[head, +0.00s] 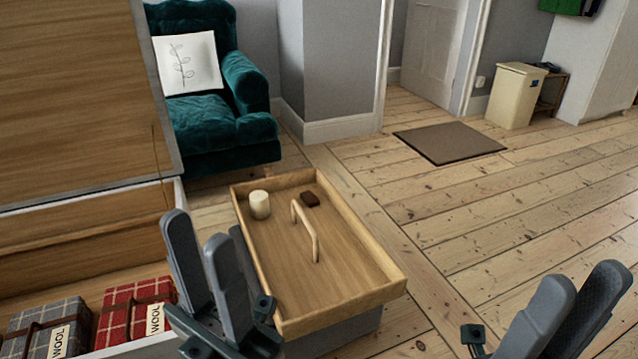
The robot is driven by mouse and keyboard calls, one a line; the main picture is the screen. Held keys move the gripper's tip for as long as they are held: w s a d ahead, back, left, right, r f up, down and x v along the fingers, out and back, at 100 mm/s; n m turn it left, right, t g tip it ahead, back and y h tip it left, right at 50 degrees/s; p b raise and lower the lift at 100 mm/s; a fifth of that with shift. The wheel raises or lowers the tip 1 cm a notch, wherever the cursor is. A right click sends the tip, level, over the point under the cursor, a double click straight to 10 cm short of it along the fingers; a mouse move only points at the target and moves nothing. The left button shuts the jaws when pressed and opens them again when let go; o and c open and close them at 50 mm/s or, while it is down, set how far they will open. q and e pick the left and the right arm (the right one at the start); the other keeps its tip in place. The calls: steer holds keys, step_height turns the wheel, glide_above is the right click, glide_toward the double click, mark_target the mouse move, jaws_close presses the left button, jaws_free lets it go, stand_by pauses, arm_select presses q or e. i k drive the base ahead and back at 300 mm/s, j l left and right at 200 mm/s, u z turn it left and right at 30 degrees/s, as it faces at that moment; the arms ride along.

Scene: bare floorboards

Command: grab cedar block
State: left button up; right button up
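A small dark reddish-brown block (310,198), which looks like the cedar block, lies in the far part of a shallow wooden tray (348,312). It is beside the tray's pale arched handle (305,232) and to the right of a cream candle-like cylinder (260,205). My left gripper (194,227) is open and empty, left of the tray and nearer to me than the block. My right gripper (588,277) is open and empty at the lower right, over the floor and well apart from the tray. Neither gripper touches the block.
An open chest (88,238) with a raised wooden lid (75,90) stands on the left. It holds grey and red plaid wool bundles (128,305). A teal armchair (205,135) is behind. A brown mat (449,143) and cream bin (515,95) lie beyond clear floorboards on the right.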

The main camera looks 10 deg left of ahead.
mark_target(308, 197)
steer(key=i+l+u, duration=0.25)
steer(key=i+l, duration=0.65)
steer(key=k+l, duration=0.05)
steer(key=l, duration=0.05)
